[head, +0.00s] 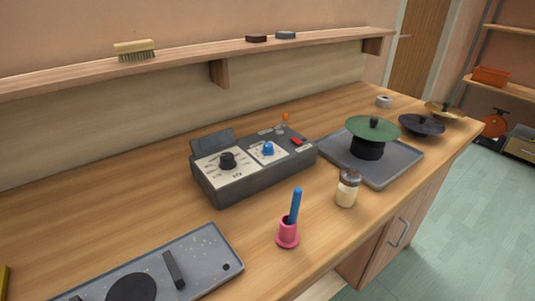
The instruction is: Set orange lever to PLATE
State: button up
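The orange lever (285,118) is a small orange-tipped stick at the back right of a dark grey control box (258,189) on the wooden counter. It appears to stand about upright; small pale labels sit near its base, but their words are too small to read. The box top also carries a black knob (227,160), a blue knob (268,149) and a red switch (298,141). A black stand under a green lid (373,129) rests on a grey tray to the right of the box. My gripper is not in view.
A pink cup (287,233) with a blue stick and a jar (347,188) stand in front of the box. A grey tray (205,250) lies front left. A shelf (180,73) runs above the counter's back. Counter left of the box is clear.

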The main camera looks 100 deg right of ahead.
aim_at(285, 116)
jog(key=i+j, duration=0.15)
jog(key=k+z, duration=0.25)
jog(key=k, duration=0.2)
jog(key=k+l+z, duration=0.2)
jog(key=k, duration=0.25)
jog(key=k+l+z, duration=0.25)
jog(key=k, duration=0.15)
jog(key=l, duration=0.75)
jog(key=k, duration=0.05)
